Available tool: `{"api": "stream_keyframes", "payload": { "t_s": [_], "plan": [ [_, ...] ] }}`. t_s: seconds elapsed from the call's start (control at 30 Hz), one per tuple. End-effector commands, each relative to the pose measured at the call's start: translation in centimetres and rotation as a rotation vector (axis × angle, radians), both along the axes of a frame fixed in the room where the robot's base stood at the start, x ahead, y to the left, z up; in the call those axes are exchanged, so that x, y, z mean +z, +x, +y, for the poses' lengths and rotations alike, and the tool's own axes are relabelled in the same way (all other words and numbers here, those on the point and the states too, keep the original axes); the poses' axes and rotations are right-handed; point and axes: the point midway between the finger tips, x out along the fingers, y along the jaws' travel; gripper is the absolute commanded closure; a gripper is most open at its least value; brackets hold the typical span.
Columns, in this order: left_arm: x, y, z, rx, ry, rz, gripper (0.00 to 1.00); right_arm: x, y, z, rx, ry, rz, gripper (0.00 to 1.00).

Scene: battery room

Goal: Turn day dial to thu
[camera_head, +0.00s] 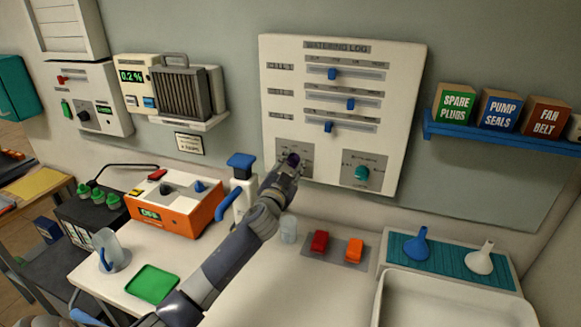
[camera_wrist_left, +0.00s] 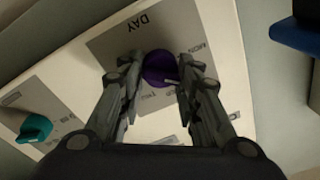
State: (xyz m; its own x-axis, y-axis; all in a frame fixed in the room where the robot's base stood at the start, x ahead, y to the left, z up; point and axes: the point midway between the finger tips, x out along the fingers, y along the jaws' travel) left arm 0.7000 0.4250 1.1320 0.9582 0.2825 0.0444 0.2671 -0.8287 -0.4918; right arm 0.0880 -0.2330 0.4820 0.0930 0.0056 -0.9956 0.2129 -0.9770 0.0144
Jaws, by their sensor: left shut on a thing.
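The day dial is a round purple knob (camera_wrist_left: 160,68) on a grey plate marked DAY (camera_wrist_left: 140,22), on the white watering log panel (camera_head: 415,75). In the head view the purple dial (camera_head: 293,158) is partly hidden by my left gripper (camera_head: 286,170). In the left wrist view my left gripper (camera_wrist_left: 161,85) has a finger on each side of the dial and is shut on it. A short pale pointer mark shows on the dial's lower right; the word it points at is too small or hidden to read. My right gripper is not in view.
A teal knob (camera_head: 362,173) sits right of the day dial on the same panel, below three blue sliders. A blue-topped white pump (camera_head: 240,162) and an orange device (camera_head: 180,212) stand left of my forearm. Red (camera_head: 320,241) and orange (camera_head: 354,249) pieces lie below the panel.

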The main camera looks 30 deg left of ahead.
Motion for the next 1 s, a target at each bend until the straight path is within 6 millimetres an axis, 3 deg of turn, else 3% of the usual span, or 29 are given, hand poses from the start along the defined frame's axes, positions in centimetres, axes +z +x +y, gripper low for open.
{"api": "stream_keyframes", "payload": {
  "t_s": [1.0],
  "plan": [
    [-0.23, 0.00, 0.06, 0.001, 0.942, 0.226, 0.93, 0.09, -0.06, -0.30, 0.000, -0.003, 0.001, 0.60]
  ]
}}
